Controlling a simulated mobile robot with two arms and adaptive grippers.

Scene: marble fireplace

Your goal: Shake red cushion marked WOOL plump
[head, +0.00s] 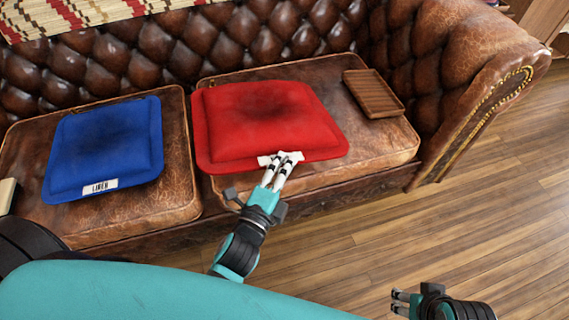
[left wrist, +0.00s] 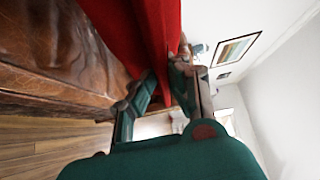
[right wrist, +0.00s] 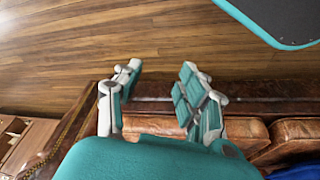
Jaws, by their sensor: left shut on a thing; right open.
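The red cushion (head: 265,115) lies on the right-hand seat of the brown leather sofa, dark-smudged in its middle. A white label shows partly at its front edge, mostly behind my gripper, and its text cannot be read. My left gripper (head: 280,160) is shut on the red cushion's front edge at the label. In the left wrist view the red cloth (left wrist: 150,35) runs between the fingers of my left gripper (left wrist: 165,95). My right gripper (head: 398,302) is open and empty, low in front of the sofa; it also shows in the right wrist view (right wrist: 155,95).
A blue cushion (head: 105,145) labelled LINEN lies on the left-hand seat. A brown ridged wooden tray (head: 374,92) lies right of the red cushion, near the sofa's armrest (head: 480,75). The wooden floor (head: 470,215) at right is clear.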

